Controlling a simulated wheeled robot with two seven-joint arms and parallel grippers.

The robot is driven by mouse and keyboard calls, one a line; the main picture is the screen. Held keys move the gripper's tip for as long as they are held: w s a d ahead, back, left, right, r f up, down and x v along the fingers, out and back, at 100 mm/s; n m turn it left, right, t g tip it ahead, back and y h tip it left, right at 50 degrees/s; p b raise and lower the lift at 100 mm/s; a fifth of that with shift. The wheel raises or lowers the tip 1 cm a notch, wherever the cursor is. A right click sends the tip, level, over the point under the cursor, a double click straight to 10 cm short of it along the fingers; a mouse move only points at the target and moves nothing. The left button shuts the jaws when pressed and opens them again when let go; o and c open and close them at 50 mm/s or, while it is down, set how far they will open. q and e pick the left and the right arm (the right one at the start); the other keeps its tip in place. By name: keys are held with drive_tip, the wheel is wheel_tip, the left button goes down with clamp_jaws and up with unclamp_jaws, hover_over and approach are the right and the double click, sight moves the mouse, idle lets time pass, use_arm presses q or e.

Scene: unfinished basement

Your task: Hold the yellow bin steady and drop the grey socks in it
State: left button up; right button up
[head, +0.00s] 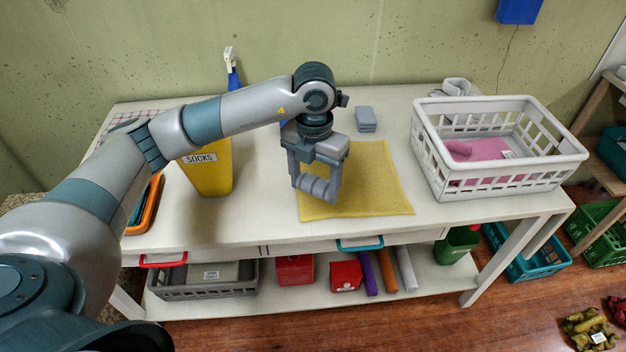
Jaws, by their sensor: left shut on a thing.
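My left gripper (315,186) is shut on a grey rolled bundle that looks like the grey socks (316,188). It holds them over the yellow cloth (375,185) in the middle of the table; I cannot tell how far above it. The yellow bin (210,176), labelled "SOCKS", stands upright on the table to the left of the gripper. My left arm passes in front of its top, so its opening is hidden. Nothing is seen holding the bin. My right gripper is not in view.
A white basket (505,182) with a pink item (485,149) stands at the table's right. A small grey stack (366,119) lies behind the cloth. An orange tray (146,207) is left of the bin. The table front (255,228) between bin and cloth is clear.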

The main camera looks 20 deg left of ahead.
sight(315, 193)
use_arm(q)
drive_tip(key=m, duration=0.2)
drive_tip(key=s+m, duration=0.1)
drive_tip(key=m, duration=0.1)
drive_tip(key=d+m, duration=0.1)
drive_tip(key=m, duration=0.1)
drive_tip(key=shift+s+r, duration=0.25)
drive_tip(key=shift+r, duration=0.05)
drive_tip(key=m, duration=0.2)
drive_tip(key=s+m, duration=0.1)
drive_tip(key=shift+d+r+m, duration=0.15)
drive_tip(key=shift+m, duration=0.25)
drive_tip(key=m, duration=0.2)
drive_tip(key=s+m, duration=0.1)
drive_tip(key=shift+d+r+m, duration=0.15)
drive_tip(key=shift+d+m, duration=0.05)
drive_tip(key=shift+m, duration=0.2)
drive_tip(key=m, duration=0.2)
drive_tip(key=s+m, duration=0.1)
drive_tip(key=m, duration=0.1)
drive_tip(key=shift+d+r, duration=0.1)
drive_tip(key=shift+d, duration=0.1)
drive_tip(key=s+m, duration=0.1)
drive_tip(key=m, duration=0.4)
drive_tip(key=s+m, duration=0.2)
drive_tip(key=m, duration=0.4)
drive_tip(key=s+d+r+m, duration=0.1)
drive_tip(key=s+m, duration=0.1)
drive_tip(key=m, duration=0.4)
